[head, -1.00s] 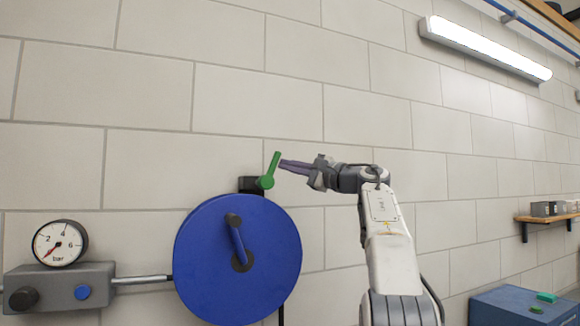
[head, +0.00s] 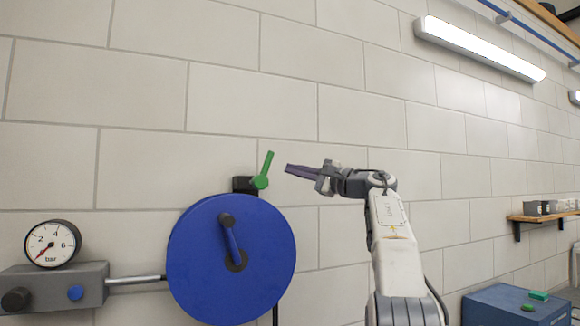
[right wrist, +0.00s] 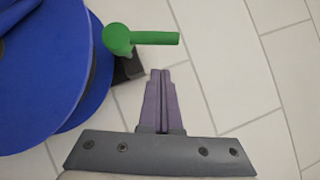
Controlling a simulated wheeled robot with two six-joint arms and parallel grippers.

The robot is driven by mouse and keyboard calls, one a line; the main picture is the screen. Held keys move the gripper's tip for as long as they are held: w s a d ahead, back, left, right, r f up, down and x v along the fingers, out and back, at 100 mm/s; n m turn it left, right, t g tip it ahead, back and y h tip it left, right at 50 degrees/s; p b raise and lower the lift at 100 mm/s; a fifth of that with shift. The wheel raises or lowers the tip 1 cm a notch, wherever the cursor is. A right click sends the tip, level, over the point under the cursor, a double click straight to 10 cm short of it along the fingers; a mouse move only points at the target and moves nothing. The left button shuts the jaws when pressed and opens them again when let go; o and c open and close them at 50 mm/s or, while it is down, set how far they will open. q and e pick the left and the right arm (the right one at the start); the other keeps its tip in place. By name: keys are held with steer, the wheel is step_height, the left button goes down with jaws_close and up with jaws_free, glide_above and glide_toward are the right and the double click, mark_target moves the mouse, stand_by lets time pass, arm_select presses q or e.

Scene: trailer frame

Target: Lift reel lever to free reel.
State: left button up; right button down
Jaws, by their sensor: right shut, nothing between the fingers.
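The green reel lever (head: 264,171) points up, tilted slightly right, from a black block (head: 243,185) at the top of the blue reel (head: 202,262). My right gripper (head: 288,169) is shut and empty, just right of the lever with a small gap between them. In the right wrist view the lever (right wrist: 142,38) lies beyond the shut fingertips (right wrist: 160,72), not touching them. The reel (right wrist: 40,85) shows there at the left. My left gripper is not in view.
A pressure gauge (head: 52,243) on a grey block (head: 75,291) stands left of the reel, joined by a metal rod (head: 136,280). A blue cabinet (head: 510,306) and a small shelf (head: 545,217) are at the right. The wall above the lever is clear.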

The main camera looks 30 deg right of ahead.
steer(key=b+v, duration=0.5)
steer(key=v, duration=0.5)
steer(key=shift+d, duration=0.2)
